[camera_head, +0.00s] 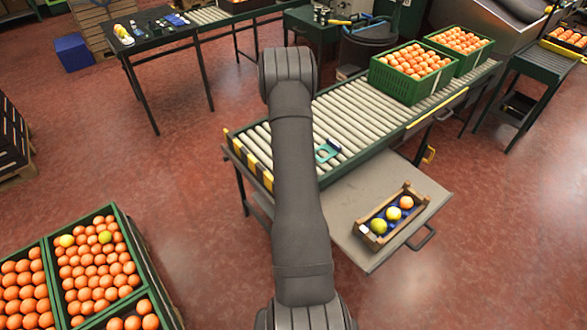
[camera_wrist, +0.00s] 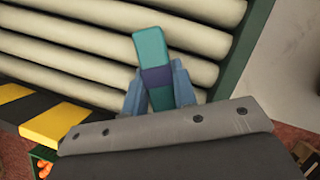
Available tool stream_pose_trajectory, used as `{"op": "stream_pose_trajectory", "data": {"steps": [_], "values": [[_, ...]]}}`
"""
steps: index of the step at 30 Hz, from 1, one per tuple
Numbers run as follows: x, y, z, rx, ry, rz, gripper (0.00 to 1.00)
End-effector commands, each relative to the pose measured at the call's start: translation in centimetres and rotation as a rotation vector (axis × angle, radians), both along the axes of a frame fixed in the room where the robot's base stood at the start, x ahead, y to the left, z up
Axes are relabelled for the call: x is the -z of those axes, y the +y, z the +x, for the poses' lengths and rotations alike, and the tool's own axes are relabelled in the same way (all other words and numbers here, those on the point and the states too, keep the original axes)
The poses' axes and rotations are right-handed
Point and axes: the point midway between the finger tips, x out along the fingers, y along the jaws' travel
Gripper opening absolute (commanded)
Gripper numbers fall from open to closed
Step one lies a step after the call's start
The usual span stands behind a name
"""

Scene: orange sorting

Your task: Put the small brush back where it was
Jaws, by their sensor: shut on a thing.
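In the wrist view my gripper (camera_wrist: 160,92) has its blue-grey fingers shut on a slim teal piece with a dark blue band, which I take to be the small brush (camera_wrist: 150,47). It points away from the gripper, over the pale conveyor rollers. I cannot tell whether it touches them. Its bristles cannot be made out.
The roller conveyor (camera_head: 372,112) has a yellow-black striped end (camera_wrist: 45,122). A wooden crate (camera_head: 417,213) with fruit stands on the grey side shelf (camera_head: 350,222). Green orange crates (camera_head: 400,88) stand farther along.

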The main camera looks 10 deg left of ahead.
Motion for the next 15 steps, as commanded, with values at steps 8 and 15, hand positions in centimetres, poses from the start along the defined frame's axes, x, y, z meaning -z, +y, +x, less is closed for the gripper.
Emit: {"op": "stream_pose_trajectory", "data": {"steps": [8, 15], "values": [[0.42, 0.01, 0.01, 0.0, 0.0, 0.0, 0.02], [0.75, 0.0, 0.02, 0.001, 0.0, 0.0, 0.02]]}}
